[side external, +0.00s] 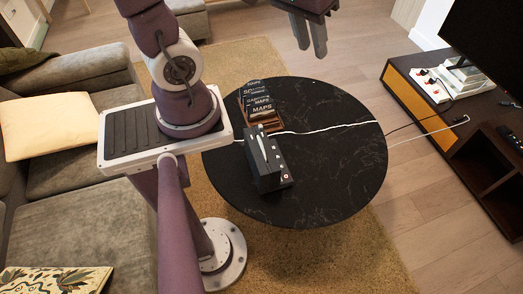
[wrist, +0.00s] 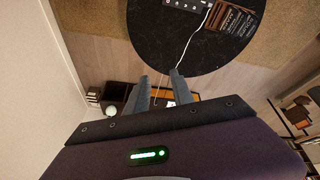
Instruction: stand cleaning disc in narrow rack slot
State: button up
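My gripper (side external: 309,54) is high above the far edge of the round black table. Its two grey fingers are apart with nothing between them; they also show apart in the wrist view (wrist: 160,76). A brown wooden rack (side external: 268,127) stands on the table's left part, holding several dark cases (side external: 258,102) with pale lettering, one reading "MAPS". The rack also shows at the top of the wrist view (wrist: 235,20). I cannot tell which case is the cleaning disc, and the narrow slot is not clearly visible.
A black boxy device (side external: 268,165) sits on the table (side external: 335,170) in front of the rack. A white cable (side external: 330,128) crosses the tabletop to the right. The table's right half is otherwise clear. A sofa (side external: 60,150) stands left, a TV cabinet (side external: 440,125) right.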

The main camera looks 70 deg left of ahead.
jog(key=w+a+f+n+g, duration=0.1)
jog(key=w+a+f+n, duration=0.15)
jog(key=f, duration=0.35)
jog(key=w+a+f+n+g, duration=0.1)
jog(key=w+a+f+n, duration=0.1)
jog(key=a+f, duration=0.25)
jog(key=n+g, duration=0.2)
jog(key=n, duration=0.6)
send_over(261, 141)
jog(key=w, duration=0.1)
notch_tip(261, 141, down, 26)
jog(key=shift+n+h, duration=0.25)
jog(key=shift+h, duration=0.15)
jog(key=f, duration=0.4)
jog(key=s+f, duration=0.1)
jog(key=f, duration=0.1)
jog(key=shift+f, duration=0.25)
jog(key=shift+w+f, duration=0.1)
jog(key=shift+f, duration=0.25)
grip_shut()
